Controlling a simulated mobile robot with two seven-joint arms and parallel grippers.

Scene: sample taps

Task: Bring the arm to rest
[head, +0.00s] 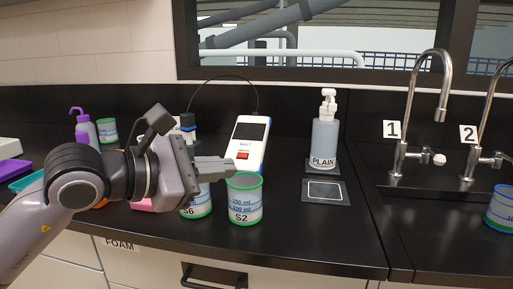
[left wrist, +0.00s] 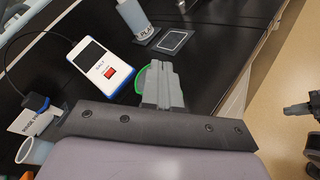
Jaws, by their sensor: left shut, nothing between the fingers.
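My left arm comes in from the left in the head view. Its gripper (head: 228,168) is shut with nothing between the fingers, above the black counter (head: 300,235). The fingertips are close to the green-rimmed beaker S2 (head: 245,212), near its rim; I cannot tell if they touch. In the left wrist view the shut fingers (left wrist: 163,86) cover most of a green-rimmed beaker (left wrist: 140,80). Beaker S6 (head: 197,207) stands just left of S2, partly hidden by the gripper.
A white-and-blue meter (head: 250,133) with a cable stands behind S2. A PLAIN pump bottle (head: 325,135) and a dark square pad (head: 326,197) are to the right. Taps 1 (head: 400,150) and 2 (head: 470,165) and a blue-rimmed beaker (head: 501,212) are further right.

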